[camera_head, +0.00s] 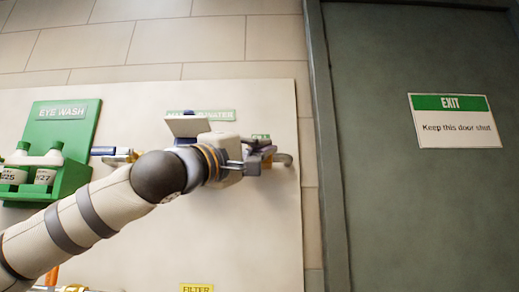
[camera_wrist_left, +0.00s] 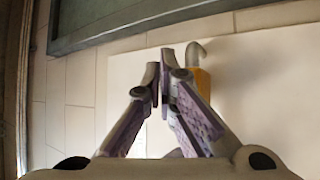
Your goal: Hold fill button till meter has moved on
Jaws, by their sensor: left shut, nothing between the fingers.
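I cannot tell whether the fingers touch anything. A small green label (camera_head: 261,137) shows just above the gripper. I cannot make out the fill button. My right gripper is out of view.
A green eye wash station (camera_head: 66,140) with bottles is on the panel's left. A blue-handled valve (camera_head: 104,151) is left of the housing. A yellow filter label (camera_head: 197,288) is low down. A grey door (camera_head: 430,210) with an exit sign (camera_head: 456,120) is at the right.

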